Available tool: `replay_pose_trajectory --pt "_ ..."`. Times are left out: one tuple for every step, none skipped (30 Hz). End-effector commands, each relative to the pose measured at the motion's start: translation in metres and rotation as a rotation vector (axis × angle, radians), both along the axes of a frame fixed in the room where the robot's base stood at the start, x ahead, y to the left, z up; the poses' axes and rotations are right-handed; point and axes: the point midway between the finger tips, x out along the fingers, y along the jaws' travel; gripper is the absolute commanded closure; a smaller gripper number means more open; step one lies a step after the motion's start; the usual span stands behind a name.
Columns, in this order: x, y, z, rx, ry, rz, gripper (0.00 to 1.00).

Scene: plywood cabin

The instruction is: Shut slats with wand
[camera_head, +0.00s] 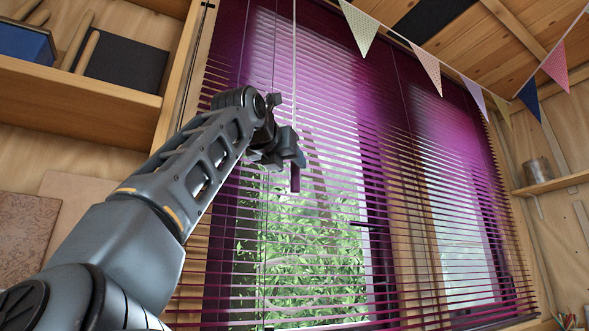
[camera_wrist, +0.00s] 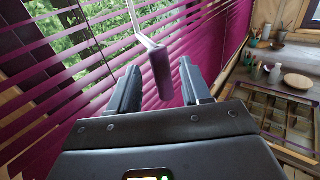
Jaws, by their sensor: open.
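The purple blind (camera_head: 405,150) hangs over the window, and its slats are tilted open with green foliage showing through the gaps. The slats also show in the wrist view (camera_wrist: 50,75). The wand is a thin pale rod (camera_head: 294,60) ending in a dark purple handle (camera_head: 295,180). In the wrist view the wand handle (camera_wrist: 161,76) hangs between the two fingers, with a visible gap on each side. My gripper (camera_head: 288,152) is open around the handle in front of the blind; it also shows in the wrist view (camera_wrist: 160,88).
A wooden shelf (camera_head: 85,100) with dark boxes is on the left wall. Bunting (camera_head: 428,68) hangs across the upper right. A small shelf (camera_head: 555,183) holds a metal tin. In the wrist view, a compartment tray (camera_wrist: 275,110) and a round wooden dish (camera_wrist: 297,82) are on the right.

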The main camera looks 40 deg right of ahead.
Motion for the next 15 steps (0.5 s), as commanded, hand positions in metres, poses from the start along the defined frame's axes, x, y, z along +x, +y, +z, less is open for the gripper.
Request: replay_pose_trajectory --pt "0.003 -0.009 0.001 0.000 0.001 -0.002 0.52" --pt "0.005 -0.013 0.001 0.001 0.001 -0.003 0.52" --pt "0.007 -0.018 0.000 0.000 0.002 -0.003 0.52" --pt "0.009 -0.022 0.000 0.000 0.002 -0.002 0.52" --pt "0.011 -0.025 0.000 0.000 0.002 -0.002 0.52" --pt "0.012 -0.029 0.000 0.000 0.002 -0.002 0.52" --pt "0.013 -0.032 0.000 -0.001 0.002 -0.002 0.52" --pt "0.014 -0.034 0.000 -0.001 0.002 -0.002 0.52" --pt "0.015 -0.036 0.000 -0.001 0.002 -0.002 0.52" --pt "0.016 -0.038 0.000 -0.001 0.002 -0.002 0.52" --pt "0.017 -0.039 0.000 -0.001 0.002 -0.001 0.52" --pt "0.017 -0.039 0.000 -0.001 0.002 0.000 0.52" --pt "0.018 -0.040 0.000 -0.001 0.002 0.000 0.52" --pt "0.018 -0.040 -0.001 -0.001 0.002 0.000 0.52" --pt "0.018 -0.040 -0.001 0.000 0.001 0.000 0.52"
